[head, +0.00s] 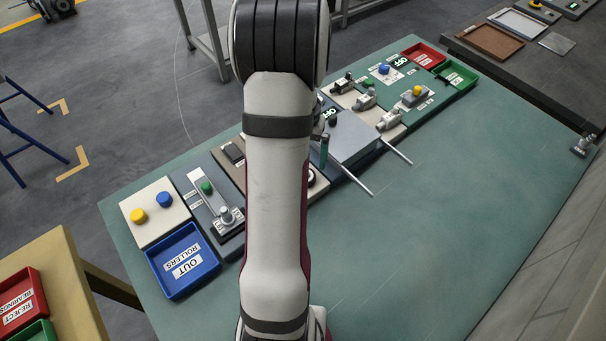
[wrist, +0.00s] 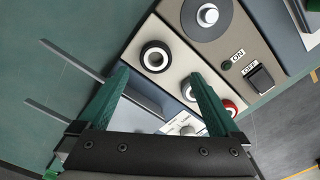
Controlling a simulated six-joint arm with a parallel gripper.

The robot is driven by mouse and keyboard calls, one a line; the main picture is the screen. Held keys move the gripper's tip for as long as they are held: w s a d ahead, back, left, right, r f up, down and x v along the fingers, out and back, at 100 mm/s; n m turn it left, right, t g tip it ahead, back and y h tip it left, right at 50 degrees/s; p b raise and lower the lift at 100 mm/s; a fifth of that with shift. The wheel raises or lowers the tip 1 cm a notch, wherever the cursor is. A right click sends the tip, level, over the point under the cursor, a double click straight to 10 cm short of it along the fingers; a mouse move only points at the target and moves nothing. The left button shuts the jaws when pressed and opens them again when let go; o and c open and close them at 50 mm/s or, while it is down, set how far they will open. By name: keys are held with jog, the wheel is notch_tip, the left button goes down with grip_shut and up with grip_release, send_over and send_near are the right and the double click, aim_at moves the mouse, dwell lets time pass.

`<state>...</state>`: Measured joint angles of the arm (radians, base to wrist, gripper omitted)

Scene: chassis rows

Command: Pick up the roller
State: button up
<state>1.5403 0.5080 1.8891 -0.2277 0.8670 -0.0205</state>
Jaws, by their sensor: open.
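My gripper (wrist: 158,73) is open, with its two green fingers spread and nothing held between them. Just beyond the fingertips, a round dark piece with a white ring face (wrist: 155,56) stands on a pale plate; it may be the roller, but I cannot be sure. A similar dark and white round piece (wrist: 188,90) sits beside the right finger, partly hidden by it. In the head view, my arm hides most of this area; only a green finger of my gripper (head: 323,152) shows. A blue tray labelled OUT ROLLERS (head: 212,268) looks empty.
A silver knob on a grey disc (wrist: 207,15), a black switch (wrist: 261,78) and a red round piece (wrist: 231,106) are nearby. Red and green trays (head: 456,77) stand at the far end.

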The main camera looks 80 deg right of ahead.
jog(key=f, duration=0.6)
jog(key=shift+s+a, duration=0.15)
jog(key=shift+s, duration=0.2)
jog(key=shift+r, duration=0.1)
jog(key=c, duration=1.4)
jog(key=shift+c, duration=0.2)
jog(key=shift+r, duration=0.1)
